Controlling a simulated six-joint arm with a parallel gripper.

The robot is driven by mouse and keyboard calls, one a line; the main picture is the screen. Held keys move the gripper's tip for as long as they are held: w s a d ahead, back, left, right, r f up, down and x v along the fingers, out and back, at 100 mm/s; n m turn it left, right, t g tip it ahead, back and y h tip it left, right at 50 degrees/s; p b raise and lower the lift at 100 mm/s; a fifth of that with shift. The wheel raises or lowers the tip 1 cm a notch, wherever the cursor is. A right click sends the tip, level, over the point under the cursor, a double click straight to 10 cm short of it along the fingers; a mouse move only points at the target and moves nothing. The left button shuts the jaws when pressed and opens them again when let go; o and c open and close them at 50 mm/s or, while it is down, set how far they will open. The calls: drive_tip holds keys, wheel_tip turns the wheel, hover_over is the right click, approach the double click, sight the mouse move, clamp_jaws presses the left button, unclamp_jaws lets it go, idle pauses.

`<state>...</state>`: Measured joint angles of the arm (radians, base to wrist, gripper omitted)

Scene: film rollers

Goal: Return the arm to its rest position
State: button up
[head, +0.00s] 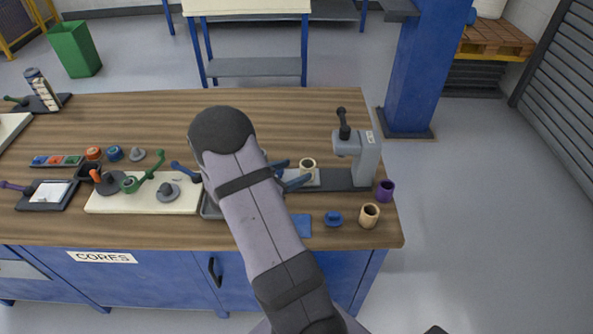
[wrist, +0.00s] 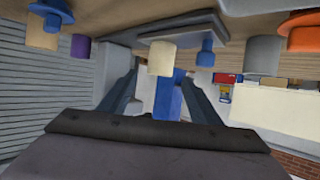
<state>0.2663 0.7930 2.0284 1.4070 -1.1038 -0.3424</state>
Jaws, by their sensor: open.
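My arm (head: 262,220) reaches from the bottom of the head view over the workbench (head: 240,120). My gripper (head: 298,172) shows just right of the arm, with two blue-grey fingers apart. The wrist view looks upside down, with the bench at the top; there the gripper (wrist: 160,80) is open. A cream core (wrist: 160,57) appears beyond the fingertips there, and I see no contact. In the head view a cream ring (head: 307,163) sits on the dark base beside the grey press (head: 365,160). The arm hides part of the bench and a grey tray.
At the right front of the bench are a tan core (head: 369,215), a purple cup (head: 385,190) and a blue flanged piece (head: 333,218). A cream board (head: 120,205) with green-handled and grey parts lies left. The bench's back middle is clear. A blue column (head: 415,70) stands behind right.

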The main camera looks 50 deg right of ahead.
idle(0.7)
drive_tip(key=w+a+t, duration=0.1)
drive_tip(key=w+a+n+t+y, duration=0.1)
drive_tip(key=w, duration=0.2)
drive_tip(key=shift+w+a+r+n+t+y, duration=0.2)
drive_tip(key=shift+a+n+t+y, duration=0.1)
drive_tip(key=shift+a+t, duration=0.1)
drive_tip(key=w+a+r+n+t+y, duration=0.1)
drive_tip(key=w+a+n+t+y, duration=0.2)
drive_tip(key=a, duration=0.5)
drive_tip(key=w+a+r+n+t+y, duration=0.1)
drive_tip(key=w+a+n+y, duration=0.3)
drive_tip(key=a, duration=0.5)
drive_tip(key=s+a+n+y, duration=0.3)
drive_tip(key=s+a+y, duration=0.15)
drive_tip(key=a, duration=0.35)
drive_tip(key=s+a+r+n+g, duration=0.1)
drive_tip(key=s+a+n+g, duration=0.25)
drive_tip(key=s, duration=0.75)
drive_tip(key=s+a+n+g, duration=0.2)
drive_tip(key=s+n+g, duration=0.15)
drive_tip(key=s, duration=0.65)
wheel_tip(320, 180, down, 14)
drive_tip(key=m+b, duration=0.1)
drive_tip(key=b, duration=1.3)
drive_tip(key=shift+d+f, duration=0.15)
drive_tip(key=shift+d, duration=0.1)
